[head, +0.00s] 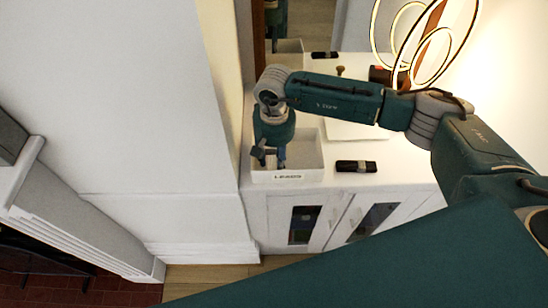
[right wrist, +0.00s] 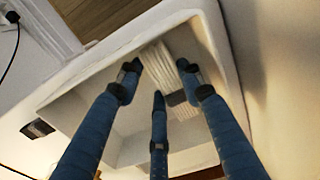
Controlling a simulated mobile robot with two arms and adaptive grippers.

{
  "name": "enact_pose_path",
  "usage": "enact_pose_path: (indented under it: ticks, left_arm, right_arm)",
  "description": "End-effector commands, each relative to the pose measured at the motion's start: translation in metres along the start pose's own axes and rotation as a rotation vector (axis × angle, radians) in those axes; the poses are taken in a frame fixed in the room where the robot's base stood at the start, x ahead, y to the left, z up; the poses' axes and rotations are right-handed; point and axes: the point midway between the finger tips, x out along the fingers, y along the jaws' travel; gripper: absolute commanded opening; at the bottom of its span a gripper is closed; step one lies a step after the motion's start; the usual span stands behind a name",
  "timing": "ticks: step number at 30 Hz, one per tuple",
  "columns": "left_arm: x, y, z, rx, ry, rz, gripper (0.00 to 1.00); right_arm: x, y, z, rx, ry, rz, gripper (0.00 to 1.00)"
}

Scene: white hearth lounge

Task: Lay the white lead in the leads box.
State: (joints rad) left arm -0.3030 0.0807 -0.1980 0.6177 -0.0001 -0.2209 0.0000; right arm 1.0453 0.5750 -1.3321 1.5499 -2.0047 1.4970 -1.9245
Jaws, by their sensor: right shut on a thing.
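The leads box (head: 312,177) is a white open box with a label on its front, standing on the white cabinet. My right gripper (head: 269,160) reaches down over the left part of the box. In the right wrist view its blue fingers (right wrist: 160,88) are closed around the white lead (right wrist: 158,68), a pale ribbed bundle with a dark band. The box walls (right wrist: 85,120) surround the fingers there. I cannot tell whether the lead touches the box floor. The lead is hidden in the head view. My left gripper is not in view.
A black item (head: 356,166) lies on the cabinet top right of the box. A ring lamp (head: 412,45) stands further back, and a mirror (head: 310,25) is behind the cabinet. A white wall (head: 215,150) rises close on the left, with a fireplace (head: 60,230) beyond.

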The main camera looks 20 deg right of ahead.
Motion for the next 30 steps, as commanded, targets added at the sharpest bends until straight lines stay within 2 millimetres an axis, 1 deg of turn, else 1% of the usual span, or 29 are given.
enact_pose_path:
  ticks: [1, 6, 7, 8, 17, 21, 22, 23, 26, 30]
  left_arm:
    - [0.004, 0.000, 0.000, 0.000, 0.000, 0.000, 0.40]
    - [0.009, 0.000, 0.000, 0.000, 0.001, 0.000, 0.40]
    - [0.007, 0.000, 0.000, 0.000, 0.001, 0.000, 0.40]
    - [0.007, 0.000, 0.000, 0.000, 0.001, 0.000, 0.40]
    - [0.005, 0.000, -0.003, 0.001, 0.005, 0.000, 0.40]
    - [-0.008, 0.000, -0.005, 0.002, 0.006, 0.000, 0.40]
    - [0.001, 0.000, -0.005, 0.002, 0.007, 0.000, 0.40]
    - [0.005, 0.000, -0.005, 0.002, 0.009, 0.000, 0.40]
    - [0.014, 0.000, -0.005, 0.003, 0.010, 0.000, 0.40]
    - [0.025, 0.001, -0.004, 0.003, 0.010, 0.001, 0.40]
  right_arm:
    - [0.003, 0.000, 0.000, 0.000, 0.000, 0.000, 0.11]
    - [0.007, 0.000, 0.000, 0.000, 0.000, 0.000, 0.11]
    - [0.005, 0.000, 0.000, 0.000, -0.001, 0.000, 0.43]
    - [0.005, 0.000, 0.000, 0.000, -0.001, 0.000, 0.45]
    - [0.003, 0.000, 0.000, 0.000, -0.001, 0.001, 0.45]
    - [-0.007, 0.000, 0.000, 0.001, 0.000, 0.001, 0.45]
    - [-0.007, 0.000, -0.001, 0.000, 0.003, -0.002, 0.45]
    - [-0.012, -0.001, -0.002, 0.000, 0.003, -0.002, 0.45]
    - [-0.033, 0.000, -0.002, 0.000, 0.007, -0.002, 0.45]
    - [-0.065, -0.001, -0.002, -0.001, 0.006, -0.002, 0.45]
